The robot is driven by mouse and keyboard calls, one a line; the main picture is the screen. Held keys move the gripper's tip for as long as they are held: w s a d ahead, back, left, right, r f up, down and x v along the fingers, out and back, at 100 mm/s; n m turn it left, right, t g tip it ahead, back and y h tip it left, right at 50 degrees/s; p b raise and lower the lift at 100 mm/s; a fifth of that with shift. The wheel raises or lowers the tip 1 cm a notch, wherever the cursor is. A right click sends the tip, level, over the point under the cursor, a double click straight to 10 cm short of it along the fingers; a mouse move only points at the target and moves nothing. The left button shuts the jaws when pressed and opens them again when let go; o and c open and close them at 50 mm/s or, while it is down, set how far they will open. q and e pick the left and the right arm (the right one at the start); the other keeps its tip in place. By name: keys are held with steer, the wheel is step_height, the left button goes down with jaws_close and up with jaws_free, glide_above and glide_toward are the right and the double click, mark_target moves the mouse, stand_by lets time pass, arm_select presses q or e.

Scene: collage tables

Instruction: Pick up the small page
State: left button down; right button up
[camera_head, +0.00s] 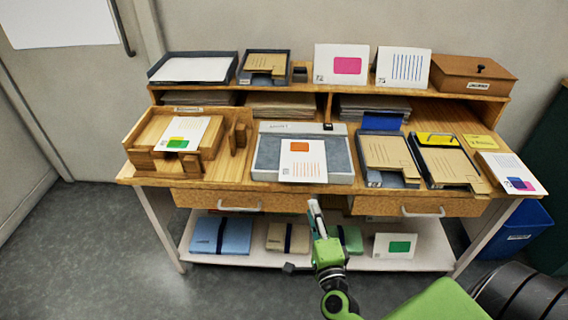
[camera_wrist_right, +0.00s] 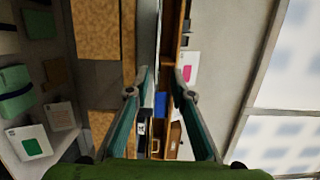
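Several printed pages are in view, and I cannot tell which one is the small page. One with an orange square (camera_head: 302,161) lies on a grey device in the middle of the desk. One with purple and blue marks (camera_head: 511,172) lies at the right edge. One with a green mark (camera_head: 395,246) leans on the lower shelf. My right gripper (camera_head: 314,208) is empty, before the desk's front edge; in the right wrist view its fingers (camera_wrist_right: 161,84) stand apart. My left gripper is not in view.
The upper shelf holds trays, a pink-marked card (camera_head: 341,64), a lined card (camera_head: 403,67) and a brown box (camera_head: 472,75). Two clipboard-like trays (camera_head: 388,160) fill the desk's right. Drawers with handles (camera_head: 422,211) front the desk. A blue bin (camera_head: 517,231) stands at right.

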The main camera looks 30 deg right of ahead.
mark_target(304, 180)
steer(key=x, duration=1.3)
steer(key=shift+w+d+f+p, duration=0.15)
steer(key=shift+w+f+p, duration=0.1)
steer(key=shift+f+p, duration=0.15)
steer(key=shift+c, duration=0.5)
jaws_close()
